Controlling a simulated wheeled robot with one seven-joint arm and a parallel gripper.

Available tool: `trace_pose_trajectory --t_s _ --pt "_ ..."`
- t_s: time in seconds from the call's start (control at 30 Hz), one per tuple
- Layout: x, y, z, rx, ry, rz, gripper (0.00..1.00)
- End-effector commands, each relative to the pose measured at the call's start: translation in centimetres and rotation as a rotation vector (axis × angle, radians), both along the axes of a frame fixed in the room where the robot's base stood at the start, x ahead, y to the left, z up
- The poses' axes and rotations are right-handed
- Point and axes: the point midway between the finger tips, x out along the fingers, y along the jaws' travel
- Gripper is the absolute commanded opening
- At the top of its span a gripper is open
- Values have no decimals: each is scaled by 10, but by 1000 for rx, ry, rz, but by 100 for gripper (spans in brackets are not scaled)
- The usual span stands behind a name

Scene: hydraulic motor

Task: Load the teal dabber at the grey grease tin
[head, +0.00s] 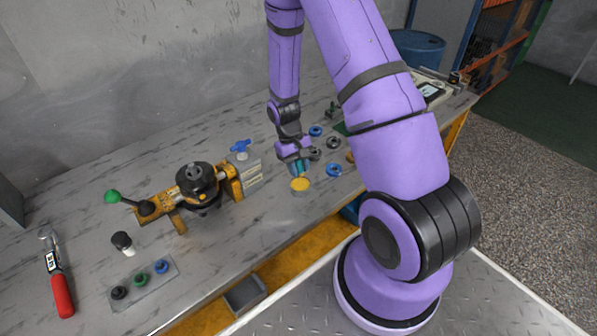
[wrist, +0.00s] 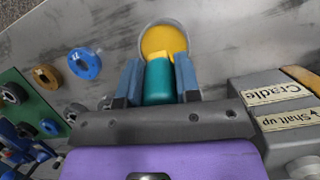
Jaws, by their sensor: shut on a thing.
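My gripper (wrist: 158,82) is shut on the teal dabber (wrist: 158,80), which sits between the blue-grey fingers in the wrist view. The dabber's yellow tip points at the grey grease tin (wrist: 184,38), a round tin with yellow grease inside. The tip overlaps the near part of the grease in the wrist view; I cannot tell whether it touches. In the head view the tin (head: 300,190) stands on the bench just below and in front of my gripper (head: 297,167). The teal dabber (head: 298,169) shows there only in part.
The motor in its yellow and grey cradle (head: 250,178) stands to the left on the bench (head: 110,205). Blue rings (head: 333,170) and dark rings lie right of the tin.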

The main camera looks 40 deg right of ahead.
Motion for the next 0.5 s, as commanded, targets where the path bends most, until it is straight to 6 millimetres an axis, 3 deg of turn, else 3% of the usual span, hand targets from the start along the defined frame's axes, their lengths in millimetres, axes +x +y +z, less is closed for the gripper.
trace_pose_trajectory --t_s 0.5 --pt "0 0 33 0 0 0 7"
